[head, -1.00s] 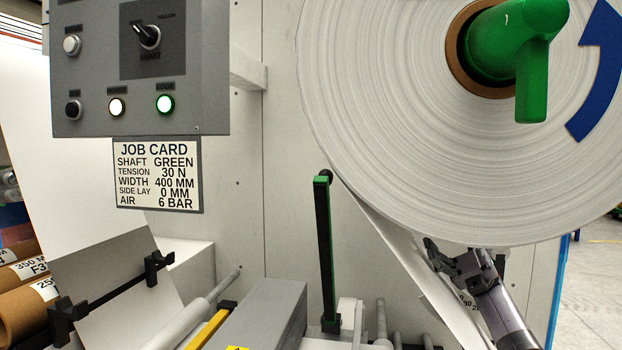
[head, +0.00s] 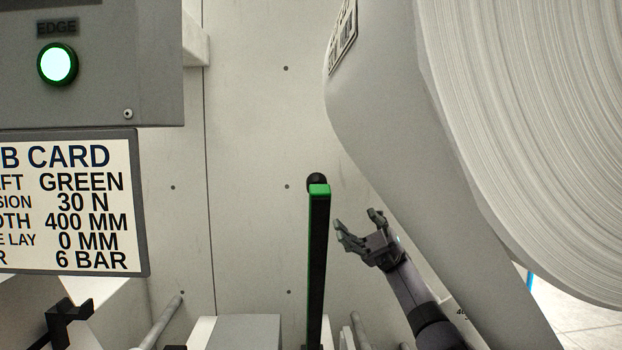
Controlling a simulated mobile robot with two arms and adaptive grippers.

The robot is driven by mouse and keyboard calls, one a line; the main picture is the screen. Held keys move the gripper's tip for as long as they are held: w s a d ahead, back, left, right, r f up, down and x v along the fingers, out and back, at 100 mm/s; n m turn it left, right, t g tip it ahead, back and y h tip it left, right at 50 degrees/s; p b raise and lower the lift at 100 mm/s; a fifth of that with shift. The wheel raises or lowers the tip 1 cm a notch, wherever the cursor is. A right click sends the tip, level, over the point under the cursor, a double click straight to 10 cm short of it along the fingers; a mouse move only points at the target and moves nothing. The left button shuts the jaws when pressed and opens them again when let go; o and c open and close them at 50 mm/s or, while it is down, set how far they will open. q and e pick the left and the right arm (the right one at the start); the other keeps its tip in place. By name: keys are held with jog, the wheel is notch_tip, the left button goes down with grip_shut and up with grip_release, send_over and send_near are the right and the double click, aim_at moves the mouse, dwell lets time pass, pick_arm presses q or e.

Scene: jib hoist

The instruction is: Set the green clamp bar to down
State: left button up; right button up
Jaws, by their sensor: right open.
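The green clamp bar (head: 317,265) stands upright near the middle of the head view. It is a long dark bar with green edging, a green top end and a black knob behind that end. Its lower end runs out of the picture. My right gripper (head: 355,226) is open and empty, just right of the bar's upper part, with its fingers pointing up and left. It appears apart from the bar; the gap in depth is hard to judge. My left gripper is not in view.
A big white paper roll (head: 530,130) fills the right side, and its web (head: 400,130) slopes down behind my right arm. A control panel (head: 90,95) and a job card (head: 70,200) are at left. A grey box (head: 245,332) and rollers sit low. The wall behind is flat.

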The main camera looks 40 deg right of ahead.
jog(key=x, duration=0.2)
send_near(317, 185)
jog(key=w+a+r, duration=0.1)
jog(key=a+r, duration=0.1)
jog(key=r, duration=0.1)
jog(key=w+a+r, duration=0.1)
jog(key=shift+w+a+r+p, duration=0.15)
jog(key=shift+w+r+p, duration=0.1)
jog(key=shift+w+p, duration=0.15)
jog(key=shift+a+r, duration=0.3)
jog(key=shift+a, duration=0.1)
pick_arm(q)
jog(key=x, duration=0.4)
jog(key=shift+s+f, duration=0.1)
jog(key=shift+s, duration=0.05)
pick_arm(e)
jog(key=shift+a, duration=0.1)
jog(key=shift+c, duration=0.3)
jog(key=c, duration=0.8)
grip_shut()
